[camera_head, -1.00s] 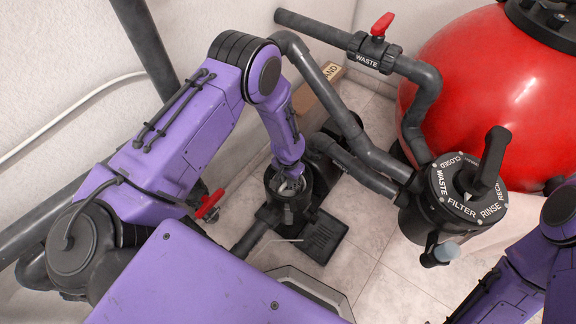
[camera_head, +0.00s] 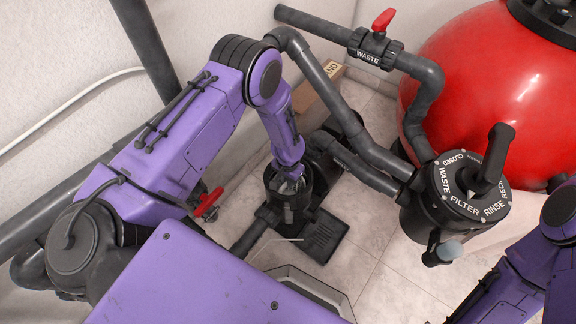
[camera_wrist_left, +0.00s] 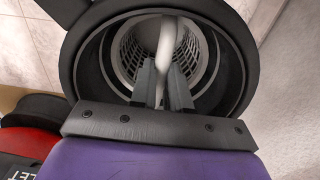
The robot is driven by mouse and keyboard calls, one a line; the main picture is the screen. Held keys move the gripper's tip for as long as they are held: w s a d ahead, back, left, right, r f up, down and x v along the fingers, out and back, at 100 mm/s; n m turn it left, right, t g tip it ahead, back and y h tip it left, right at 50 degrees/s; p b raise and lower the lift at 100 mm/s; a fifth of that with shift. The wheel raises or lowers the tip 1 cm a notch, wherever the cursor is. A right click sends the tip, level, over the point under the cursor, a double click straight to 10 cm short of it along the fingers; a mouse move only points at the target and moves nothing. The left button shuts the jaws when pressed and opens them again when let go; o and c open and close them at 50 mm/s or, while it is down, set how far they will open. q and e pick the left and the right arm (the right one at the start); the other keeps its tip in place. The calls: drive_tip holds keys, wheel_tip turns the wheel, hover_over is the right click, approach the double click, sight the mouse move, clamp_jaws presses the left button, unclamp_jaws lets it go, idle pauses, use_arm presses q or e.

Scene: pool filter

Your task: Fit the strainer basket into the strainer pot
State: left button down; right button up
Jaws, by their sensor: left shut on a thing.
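The strainer pot (camera_head: 290,209) is a dark cylinder standing on a dark base near the wall in the head view. My left gripper (camera_head: 291,184) reaches down into its open mouth. In the left wrist view the round dark rim of the pot (camera_wrist_left: 246,62) surrounds the grey mesh strainer basket (camera_wrist_left: 129,50), which sits inside the pot. My left gripper (camera_wrist_left: 162,88) is shut on the basket's pale handle (camera_wrist_left: 166,45). How deep the basket sits is hard to tell. My right arm shows at the right edge of the head view, its gripper out of frame.
A grey pipe with a red valve handle (camera_head: 207,203) joins the pot's left side. A multiport valve (camera_head: 455,205) and a red filter tank (camera_head: 475,80) stand to the right. Dark pipes (camera_head: 330,95) run behind the pot. Tiled floor (camera_head: 365,235) is clear between pot and valve.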

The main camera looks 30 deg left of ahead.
idle(0.3)
use_arm(q)
drive_tip(key=c, duration=1)
unclamp_jaws()
wheel_tip(320, 180, up, 7)
drive_tip(key=p, duration=0.6)
drive_tip(key=shift+r+p, duration=0.15)
drive_tip(key=shift+p, duration=0.2)
wheel_tip(320, 180, up, 10)
drive_tip(key=shift+r+p, duration=0.15)
drive_tip(key=shift+p, duration=0.9)
